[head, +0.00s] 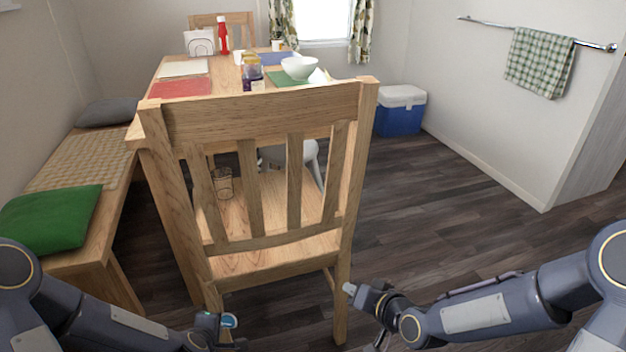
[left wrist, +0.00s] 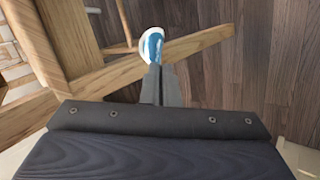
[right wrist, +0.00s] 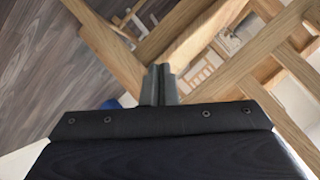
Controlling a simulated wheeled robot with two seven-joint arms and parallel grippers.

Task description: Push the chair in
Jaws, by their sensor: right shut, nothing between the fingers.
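The wooden slat-back chair (head: 265,120) stands upright in the middle of the head view, with its back to me. The wooden table (head: 140,130) is beyond it, partly hidden by its backrest. My right gripper (head: 350,289) is shut and empty, just right of the chair's right rear leg; I cannot tell whether they touch. In the right wrist view, its fingers (right wrist: 158,78) lie in front of chair wood. My left gripper (head: 222,322) is low by the left rear leg. Its fingers (left wrist: 160,72) look closed on a small blue-and-white thing (left wrist: 152,45).
A bench (head: 110,215) with a green cushion (head: 52,218) runs along the left. Dishes, bottles and mats are on the table. A glass-like container (head: 222,183) shows through the slats. A blue cooler (head: 400,115) stands at the back wall. The dark floor at right is clear.

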